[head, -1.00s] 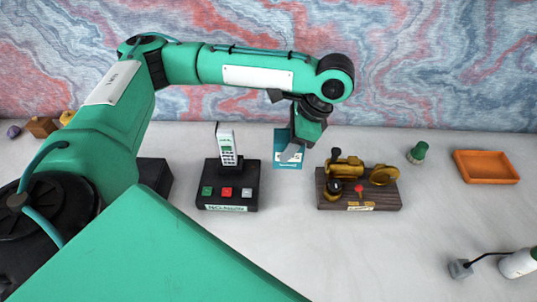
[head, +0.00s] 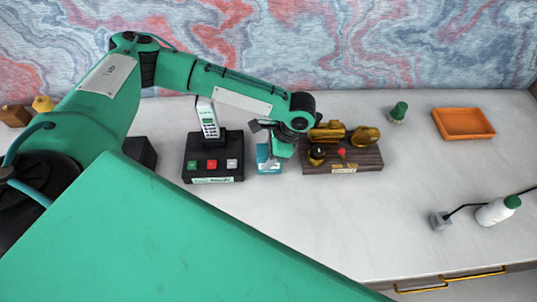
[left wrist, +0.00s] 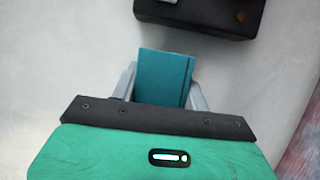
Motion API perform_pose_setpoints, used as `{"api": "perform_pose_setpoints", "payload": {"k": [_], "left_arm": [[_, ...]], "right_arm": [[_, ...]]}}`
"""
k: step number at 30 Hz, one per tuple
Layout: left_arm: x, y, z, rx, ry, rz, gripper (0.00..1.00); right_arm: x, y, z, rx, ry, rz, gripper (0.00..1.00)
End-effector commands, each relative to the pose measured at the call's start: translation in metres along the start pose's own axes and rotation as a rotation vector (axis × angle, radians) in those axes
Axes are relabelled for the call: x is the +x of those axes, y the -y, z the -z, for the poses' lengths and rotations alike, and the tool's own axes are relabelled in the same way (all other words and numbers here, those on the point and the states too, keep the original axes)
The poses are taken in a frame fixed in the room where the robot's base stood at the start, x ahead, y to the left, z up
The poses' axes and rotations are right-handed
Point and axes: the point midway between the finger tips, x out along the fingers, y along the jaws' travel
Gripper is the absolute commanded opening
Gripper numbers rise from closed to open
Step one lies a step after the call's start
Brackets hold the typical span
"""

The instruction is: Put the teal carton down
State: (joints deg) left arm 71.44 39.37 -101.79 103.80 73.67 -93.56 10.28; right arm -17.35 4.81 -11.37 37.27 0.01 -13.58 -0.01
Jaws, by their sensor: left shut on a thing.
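The teal carton (head: 263,153) is between the fingers of my left gripper (head: 271,152) in the head view, partly hidden by the gripper. It hangs between the phone stand and the wooden-based brass device. In the left wrist view, the carton (left wrist: 163,78) shows its plain teal face, with a grey finger of the left gripper (left wrist: 161,88) on each side. The gripper is shut on it. I cannot tell whether its bottom touches the desk. My right gripper is not in view.
A black phone stand (head: 213,171) with buttons is close left of the carton. A brass device on a wooden base (head: 343,160) is close right. An orange tray (head: 463,124), a green-capped bottle (head: 497,210) and a small green item (head: 398,112) lie farther right.

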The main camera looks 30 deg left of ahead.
Motion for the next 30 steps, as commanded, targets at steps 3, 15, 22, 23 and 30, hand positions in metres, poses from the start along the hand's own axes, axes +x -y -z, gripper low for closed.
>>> {"api": "perform_pose_setpoints", "payload": {"k": [3, 15, 22, 23, 30], "left_arm": [[0.007, 0.0, 0.004, 0.0, -0.001, 0.0, 0.2], [0.01, 0.0, 0.004, 0.0, -0.001, 0.001, 0.61], [0.009, 0.0, 0.004, 0.0, -0.001, 0.0, 0.67], [0.009, 0.0, 0.004, 0.0, -0.001, 0.001, 0.67], [-0.004, 0.0, 0.004, 0.0, -0.002, 0.002, 0.67]], "right_arm": [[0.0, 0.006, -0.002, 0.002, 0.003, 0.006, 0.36], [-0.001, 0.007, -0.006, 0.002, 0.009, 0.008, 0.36], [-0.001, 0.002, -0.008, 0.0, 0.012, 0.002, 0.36], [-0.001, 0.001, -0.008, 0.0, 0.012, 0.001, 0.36], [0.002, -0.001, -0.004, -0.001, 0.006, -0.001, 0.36]]}}
